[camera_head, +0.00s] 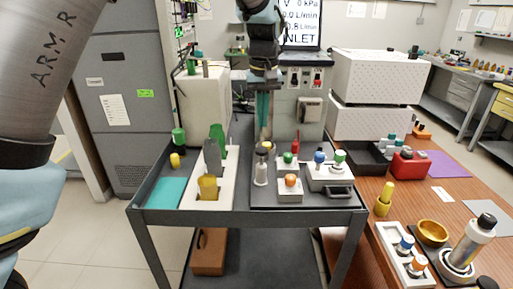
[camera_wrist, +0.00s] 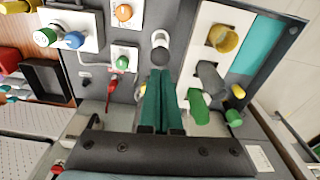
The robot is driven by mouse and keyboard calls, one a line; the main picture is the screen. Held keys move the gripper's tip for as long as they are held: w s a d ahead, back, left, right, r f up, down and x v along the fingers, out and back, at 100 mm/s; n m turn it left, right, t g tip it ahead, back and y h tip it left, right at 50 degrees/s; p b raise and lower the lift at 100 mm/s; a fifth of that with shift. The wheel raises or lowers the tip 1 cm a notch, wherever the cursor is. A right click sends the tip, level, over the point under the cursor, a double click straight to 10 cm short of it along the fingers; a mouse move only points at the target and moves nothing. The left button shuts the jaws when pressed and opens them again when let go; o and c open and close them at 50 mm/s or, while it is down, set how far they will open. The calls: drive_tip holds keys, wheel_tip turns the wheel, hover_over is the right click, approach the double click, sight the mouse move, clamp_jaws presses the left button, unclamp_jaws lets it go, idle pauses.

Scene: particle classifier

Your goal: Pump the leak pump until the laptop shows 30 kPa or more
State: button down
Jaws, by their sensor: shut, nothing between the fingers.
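The screen (camera_head: 300,32) at the top of the head view is partly cut off and partly behind my arm. It reads "0 kPa", with L/min lines and "INLET" below. No part is clearly labelled as the leak pump. A small pale upright cylinder (camera_head: 261,174) stands on the dark cart top; the wrist view shows a pale cylinder (camera_wrist: 160,40) just beyond my fingertips. My gripper (camera_head: 263,138) has long teal fingers pointing down, shut and empty, above and behind that cylinder. In the wrist view the fingertips (camera_wrist: 160,72) are side by side.
A white block with a yellow cup (camera_head: 208,187) and green parts stands left of the fingers. An orange-knobbed box (camera_head: 291,188), a red-handled part (camera_head: 296,143) and a blue-and-green-knobbed unit (camera_head: 330,177) stand to the right. A wooden table with bottles lies farther right.

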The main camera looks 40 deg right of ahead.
sight(262, 149)
drive_tip(key=shift+f, duration=0.1)
drive_tip(key=f+b, duration=0.6)
drive_tip(key=f, duration=0.1)
drive_tip(key=shift+w+d, duration=0.2)
drive_tip(key=shift+w, duration=0.1)
drive_tip(key=shift+r, duration=0.1)
